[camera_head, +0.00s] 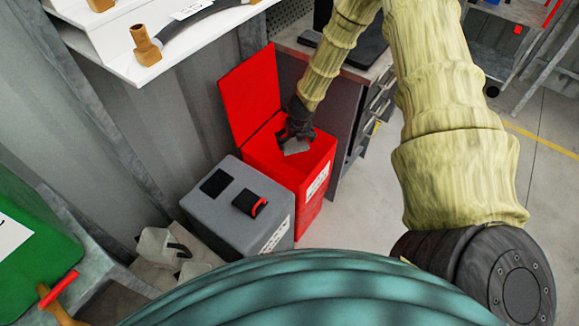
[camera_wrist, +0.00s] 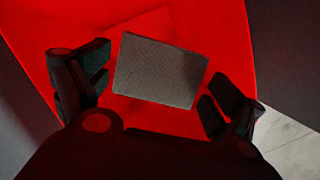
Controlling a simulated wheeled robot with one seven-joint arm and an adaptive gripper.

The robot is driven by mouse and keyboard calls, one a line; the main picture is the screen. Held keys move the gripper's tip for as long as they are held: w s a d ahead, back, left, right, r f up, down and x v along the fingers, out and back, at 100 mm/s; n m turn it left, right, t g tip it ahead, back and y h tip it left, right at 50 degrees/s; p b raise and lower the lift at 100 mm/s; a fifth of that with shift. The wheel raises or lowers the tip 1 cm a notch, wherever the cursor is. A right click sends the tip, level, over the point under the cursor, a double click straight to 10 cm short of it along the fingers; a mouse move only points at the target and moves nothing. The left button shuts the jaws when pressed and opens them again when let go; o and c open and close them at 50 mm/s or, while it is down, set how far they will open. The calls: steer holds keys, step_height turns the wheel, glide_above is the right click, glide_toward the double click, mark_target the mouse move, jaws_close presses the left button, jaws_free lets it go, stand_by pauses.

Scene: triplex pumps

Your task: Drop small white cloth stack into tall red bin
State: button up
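The small white cloth stack (camera_wrist: 160,71) looks grey in the shade. In the wrist view it sits between and beyond the fingertips, slightly tilted, with narrow gaps at both sides. My gripper (camera_wrist: 155,85) has its fingers spread wide and looks open. The tall red bin (camera_wrist: 215,35) surrounds the stack in that view. In the head view the red bin (camera_head: 318,190) stands with its lid raised. My gripper (camera_head: 297,130) points down into its opening, with the cloth stack (camera_head: 296,147) just below the fingers. Whether the stack touches anything is unclear.
A grey bin (camera_head: 235,205) stands left of the red bin. A workbench with drawers (camera_head: 355,115) is close on the right. A white shelf (camera_head: 165,50) overhangs at upper left. A green container (camera_head: 35,255) is at lower left. Open floor (camera_head: 370,205) lies to the right.

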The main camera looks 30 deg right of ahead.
steer(key=shift+r, duration=0.1)
stand_by(0.3)
steer(key=v, duration=1.1)
steer(key=shift+r, duration=0.4)
steer(key=shift+s, duration=0.1)
